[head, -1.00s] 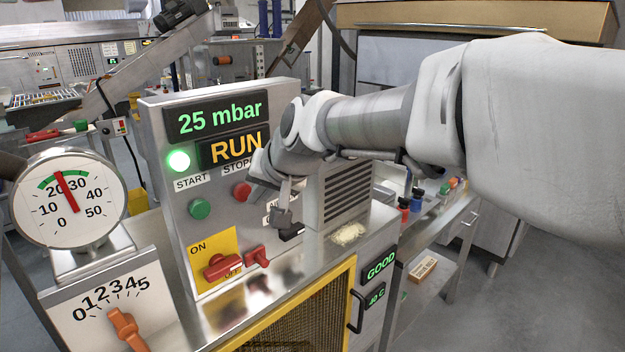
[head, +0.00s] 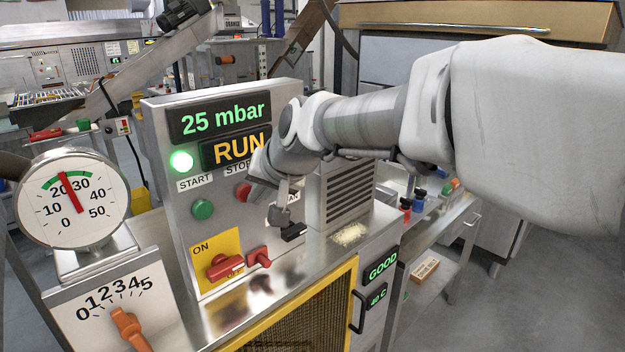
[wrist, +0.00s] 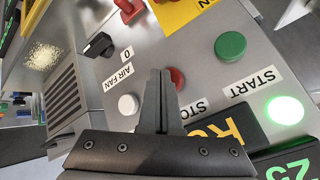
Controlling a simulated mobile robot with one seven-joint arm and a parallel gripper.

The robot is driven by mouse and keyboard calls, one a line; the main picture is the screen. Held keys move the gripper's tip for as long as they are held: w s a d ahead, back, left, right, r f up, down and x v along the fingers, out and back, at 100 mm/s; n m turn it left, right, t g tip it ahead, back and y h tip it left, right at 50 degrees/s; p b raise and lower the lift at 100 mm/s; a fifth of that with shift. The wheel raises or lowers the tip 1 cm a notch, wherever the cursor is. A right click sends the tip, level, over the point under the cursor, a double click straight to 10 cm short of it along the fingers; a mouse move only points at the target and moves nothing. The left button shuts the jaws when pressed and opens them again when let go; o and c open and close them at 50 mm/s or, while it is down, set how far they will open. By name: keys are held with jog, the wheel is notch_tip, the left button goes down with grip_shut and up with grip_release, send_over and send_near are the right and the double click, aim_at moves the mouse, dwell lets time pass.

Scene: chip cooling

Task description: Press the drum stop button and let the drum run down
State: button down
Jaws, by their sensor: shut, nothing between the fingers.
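The grey control panel (head: 300,95) has a red stop button (head: 243,191) under a partly covered label starting "STOP". The button also shows in the wrist view (wrist: 177,79), partly hidden behind my fingers. The drum state display (head: 232,150) reads RUN, its right end covered by my arm. My gripper (head: 279,213) is shut and empty in front of the panel, right of and a little below the stop button. In the wrist view its closed fingers (wrist: 160,75) overlap the button's edge; I cannot tell whether they touch it. The drum itself is not identifiable.
A green start button (head: 202,210) sits left of stop, under a lit green lamp (head: 181,162). Red switches (head: 225,266) sit below. A dial gauge (head: 72,198) stands left.

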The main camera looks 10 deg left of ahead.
jog(key=shift+w+a, duration=0.3)
jog(key=shift+a, duration=0.1)
dwell(0.8)
jog(key=shift+d, duration=0.1)
jog(key=shift+s+d+b, duration=0.45)
jog(key=shift+s+d, duration=0.15)
jog(key=shift+s+d+b, duration=1.5)
jog(key=shift+s+d, duration=0.1)
jog(key=shift+d, duration=0.3)
